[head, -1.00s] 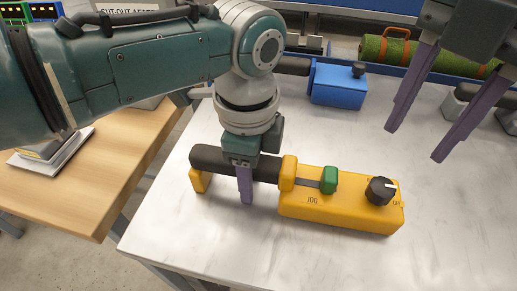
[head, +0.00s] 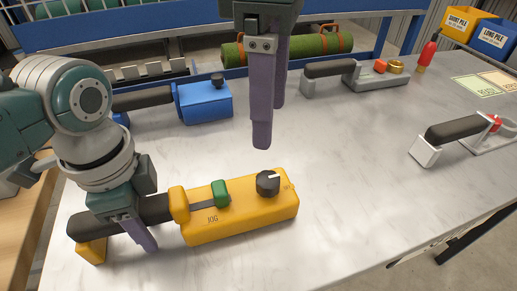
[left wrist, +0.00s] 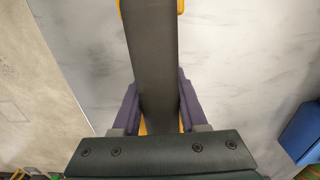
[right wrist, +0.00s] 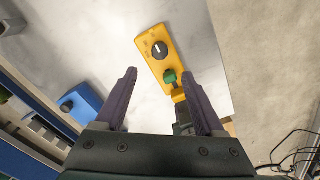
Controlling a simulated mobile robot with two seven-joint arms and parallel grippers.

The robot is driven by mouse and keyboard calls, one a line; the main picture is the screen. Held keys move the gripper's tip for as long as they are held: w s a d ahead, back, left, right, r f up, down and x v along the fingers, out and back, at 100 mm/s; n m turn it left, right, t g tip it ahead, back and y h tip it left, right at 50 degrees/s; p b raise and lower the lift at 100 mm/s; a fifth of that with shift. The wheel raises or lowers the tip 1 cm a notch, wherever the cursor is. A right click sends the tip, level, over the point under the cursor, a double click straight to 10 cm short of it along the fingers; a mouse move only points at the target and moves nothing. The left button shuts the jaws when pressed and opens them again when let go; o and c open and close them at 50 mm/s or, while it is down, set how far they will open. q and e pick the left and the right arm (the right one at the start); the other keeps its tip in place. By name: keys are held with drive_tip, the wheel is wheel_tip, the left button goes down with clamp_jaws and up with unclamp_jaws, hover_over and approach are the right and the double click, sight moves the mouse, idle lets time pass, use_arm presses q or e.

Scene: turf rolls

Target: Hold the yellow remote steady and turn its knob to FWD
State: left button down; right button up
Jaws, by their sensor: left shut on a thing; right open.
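The yellow remote (head: 240,217) lies on the white table, with a black handle, a green slider (head: 221,193) near the word JOG and a black knob (head: 268,183) with a white pointer line. My left gripper (head: 142,232) is shut around the black handle (left wrist: 152,65), which also shows between its fingers in the left wrist view. My right gripper (head: 267,135) is open and empty above and behind the knob, apart from it. In the right wrist view the knob (right wrist: 160,50) and green slider (right wrist: 170,76) show beyond the open fingers. The label by the knob is too small to read.
A blue remote (head: 205,101) lies behind the yellow one. A grey tool with a red button (head: 355,78) and another black-handled tool (head: 455,130) lie to the right. A green turf roll (head: 290,45) is at the back. The table right of the yellow remote is clear.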

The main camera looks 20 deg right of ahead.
sight(268, 178)
wheel_tip(268, 178, down, 11)
drive_tip(key=m, duration=0.8)
drive_tip(key=shift+f, duration=0.2)
clamp_jaws()
idle(0.4)
